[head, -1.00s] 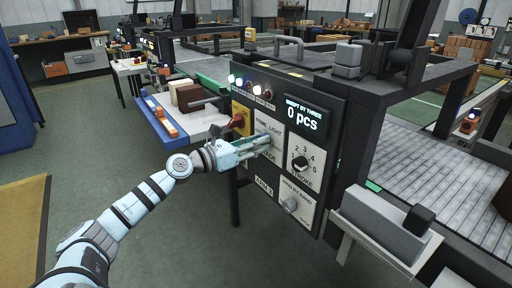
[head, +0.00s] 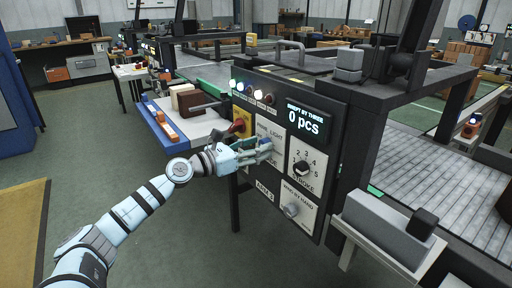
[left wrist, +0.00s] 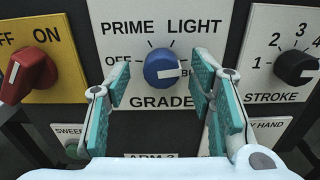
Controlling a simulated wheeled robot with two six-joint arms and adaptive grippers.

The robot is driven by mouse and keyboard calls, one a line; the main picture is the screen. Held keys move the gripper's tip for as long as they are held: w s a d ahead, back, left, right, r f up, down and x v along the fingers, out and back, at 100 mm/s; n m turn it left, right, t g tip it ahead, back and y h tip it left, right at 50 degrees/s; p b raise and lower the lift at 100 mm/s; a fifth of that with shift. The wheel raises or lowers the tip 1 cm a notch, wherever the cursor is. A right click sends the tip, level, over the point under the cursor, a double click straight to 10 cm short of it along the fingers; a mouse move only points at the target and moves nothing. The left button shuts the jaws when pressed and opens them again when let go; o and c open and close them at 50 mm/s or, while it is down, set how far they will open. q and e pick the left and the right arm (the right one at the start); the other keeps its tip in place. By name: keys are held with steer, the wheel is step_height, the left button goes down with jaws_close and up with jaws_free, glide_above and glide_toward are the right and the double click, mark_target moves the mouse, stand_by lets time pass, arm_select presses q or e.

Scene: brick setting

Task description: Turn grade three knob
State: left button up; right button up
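The grade knob (left wrist: 162,68) is a round blue knob with a white pointer, on a white plate marked PRIME, LIGHT, OFF and GRADE. My left gripper (left wrist: 161,78) is open, with one teal-padded finger on each side of the knob in the picture. A gap shows between knob and fingers; I cannot tell how far the tips reach around it. In the head view my left gripper (head: 264,149) is at the panel and hides the knob. My right gripper is not in view.
A red switch (left wrist: 32,70) on a yellow plate is left of the knob. A black stroke knob (left wrist: 296,67) is right of it. The panel (head: 322,165) also carries lamps, a display reading 0 pcs and a grey hand knob (head: 291,210).

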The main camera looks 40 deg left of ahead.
arm_select(q)
step_height(320, 180, up, 10)
stand_by(0.5)
stand_by(0.3)
